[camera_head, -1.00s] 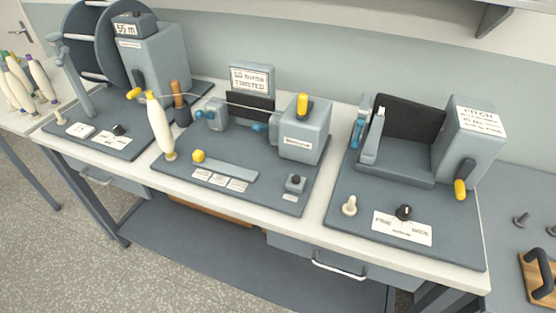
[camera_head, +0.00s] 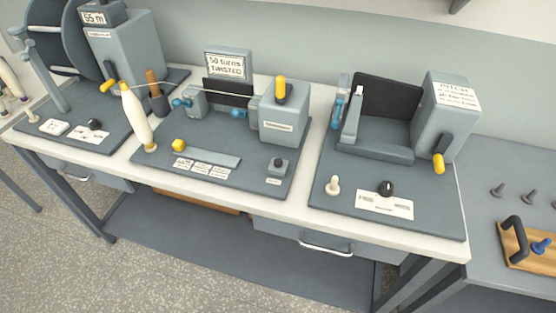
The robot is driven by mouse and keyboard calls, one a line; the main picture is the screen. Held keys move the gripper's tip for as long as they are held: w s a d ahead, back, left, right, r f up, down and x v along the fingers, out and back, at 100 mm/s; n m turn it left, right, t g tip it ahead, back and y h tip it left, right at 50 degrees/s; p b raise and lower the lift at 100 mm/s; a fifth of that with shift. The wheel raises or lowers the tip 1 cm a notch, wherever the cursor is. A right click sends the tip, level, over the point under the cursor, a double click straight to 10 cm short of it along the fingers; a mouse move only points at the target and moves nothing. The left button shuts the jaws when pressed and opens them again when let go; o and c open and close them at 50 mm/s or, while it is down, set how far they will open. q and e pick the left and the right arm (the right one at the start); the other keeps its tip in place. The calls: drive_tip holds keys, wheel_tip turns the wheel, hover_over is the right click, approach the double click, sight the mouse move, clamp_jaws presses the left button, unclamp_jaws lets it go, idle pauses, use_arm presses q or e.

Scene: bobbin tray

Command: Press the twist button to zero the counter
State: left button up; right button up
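The twist station stands in the middle of the bench on a dark grey base plate (camera_head: 225,153). Its counter display (camera_head: 228,65) reads "50 turns TWISTED". The twist housing (camera_head: 284,117) with a yellow-handled crank (camera_head: 281,90) stands behind the button. A pale thread runs from a cream bobbin (camera_head: 136,118) across to the twist station. Neither of my grippers is in view.
A winding machine (camera_head: 125,58) with a large dark reel is at left. A device with a dark panel (camera_head: 387,95) and yellow-handled lever is at right. A wooden board (camera_head: 522,255) with a black handle lies on the lower right table. The bench's front strip (camera_head: 215,190) is clear.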

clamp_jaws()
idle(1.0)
